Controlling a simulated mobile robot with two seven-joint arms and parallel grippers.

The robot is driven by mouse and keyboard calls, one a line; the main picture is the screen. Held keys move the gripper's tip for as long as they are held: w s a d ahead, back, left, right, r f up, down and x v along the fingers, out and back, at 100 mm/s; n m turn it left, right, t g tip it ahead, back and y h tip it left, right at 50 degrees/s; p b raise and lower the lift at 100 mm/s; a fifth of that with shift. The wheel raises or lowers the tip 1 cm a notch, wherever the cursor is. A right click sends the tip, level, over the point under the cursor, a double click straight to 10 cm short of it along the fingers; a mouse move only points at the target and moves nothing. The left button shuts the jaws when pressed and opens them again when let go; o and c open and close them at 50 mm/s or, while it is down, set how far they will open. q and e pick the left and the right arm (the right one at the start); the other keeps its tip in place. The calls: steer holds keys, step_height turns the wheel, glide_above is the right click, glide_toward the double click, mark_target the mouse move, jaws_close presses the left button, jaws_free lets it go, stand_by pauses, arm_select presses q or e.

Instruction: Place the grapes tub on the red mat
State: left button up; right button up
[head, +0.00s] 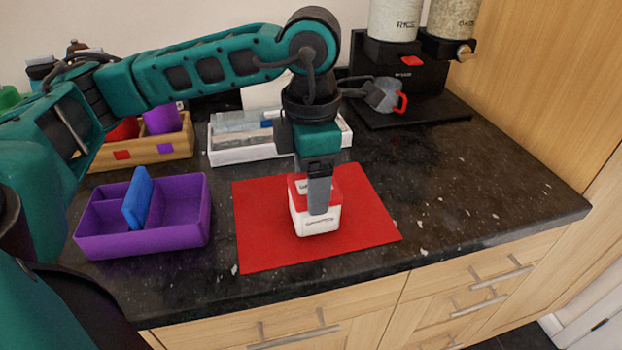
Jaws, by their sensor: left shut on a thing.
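The grapes tub (314,223) is a small white tub with a red top and dark lettering. It stands upright over the middle of the red mat (262,246) in the head view, and appears to rest on it. My left gripper (318,196) comes down from above and is shut on the tub. One grey finger covers part of the tub's front and top; the other finger is hidden. My right gripper is not in view.
A purple divided box (150,238) with a blue piece (138,198) stands left of the mat. Behind are a wooden crate (175,147), a white tray (232,155) and a dispenser stand (405,75). The granite counter (470,190) is clear to the right.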

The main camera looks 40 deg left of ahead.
arm_select(q)
steer(key=shift+f, duration=0.1)
steer(key=shift+f, duration=0.15)
steer(key=o, duration=1.4)
steer(key=shift+r, duration=0.35)
step_height(320, 180, up, 12)
steer(key=shift+f+p, duration=0.15)
steer(key=shift+p, duration=0.65)
